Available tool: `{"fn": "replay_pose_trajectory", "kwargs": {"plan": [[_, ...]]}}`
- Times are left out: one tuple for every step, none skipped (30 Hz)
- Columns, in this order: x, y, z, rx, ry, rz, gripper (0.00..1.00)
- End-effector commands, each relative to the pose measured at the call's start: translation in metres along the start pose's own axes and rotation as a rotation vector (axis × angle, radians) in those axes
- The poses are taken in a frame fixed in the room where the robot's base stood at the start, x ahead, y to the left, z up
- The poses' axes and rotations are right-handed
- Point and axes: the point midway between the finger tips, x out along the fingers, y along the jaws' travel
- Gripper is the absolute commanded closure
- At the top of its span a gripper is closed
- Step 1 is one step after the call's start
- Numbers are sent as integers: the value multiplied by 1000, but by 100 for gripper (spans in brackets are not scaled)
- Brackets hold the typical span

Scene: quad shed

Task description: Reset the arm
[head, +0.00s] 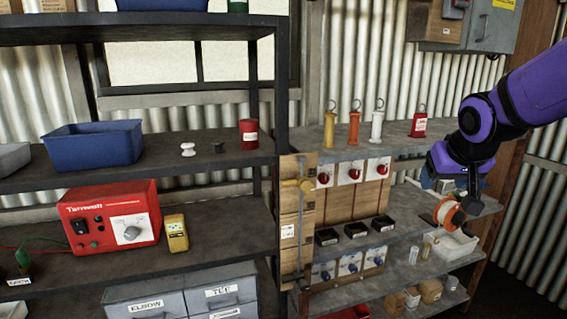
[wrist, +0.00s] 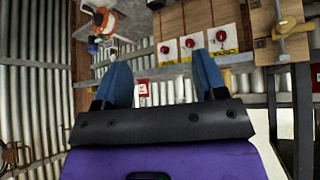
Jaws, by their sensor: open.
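My purple arm reaches in from the right in the head view. My gripper (head: 447,186) hangs at its end by the right shelves, partly hidden by my own wrist. In the wrist view my gripper (wrist: 162,72) shows two blue fingers spread wide apart with nothing between them. Beyond the fingers, the wrist view shows a panel with several red knobs on white plates (wrist: 193,43) and a red tag (wrist: 142,88).
A blue bin (head: 93,144) and red power unit (head: 112,220) stand left. Dark floor shows at lower right.

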Motion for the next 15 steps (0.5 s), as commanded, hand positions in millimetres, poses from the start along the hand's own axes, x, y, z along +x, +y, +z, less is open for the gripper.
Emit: {"fn": "replay_pose_trajectory", "kwargs": {"plan": [[-15, 1, 8, -2, -4, 2, 35], [-22, 1, 13, -4, -9, 3, 35], [-32, 2, 20, -6, -17, 3, 35], [-39, 2, 26, -7, -24, 2, 35], [-46, 2, 32, -8, -30, 1, 35], [-56, 3, 39, -12, -38, 0, 35], [-62, 3, 45, -13, -45, -2, 35], [-69, 3, 52, -14, -52, -4, 35], [-77, 3, 60, -16, -59, -7, 35], [-84, 4, 66, -19, -65, -10, 35], [-90, 4, 73, -21, -73, -14, 35], [-97, 4, 82, -22, -82, -19, 35], [-103, 4, 88, -25, -87, -24, 35], [-109, 4, 95, -28, -93, -28, 35], [-116, 4, 104, -30, -102, -35, 35]]}}
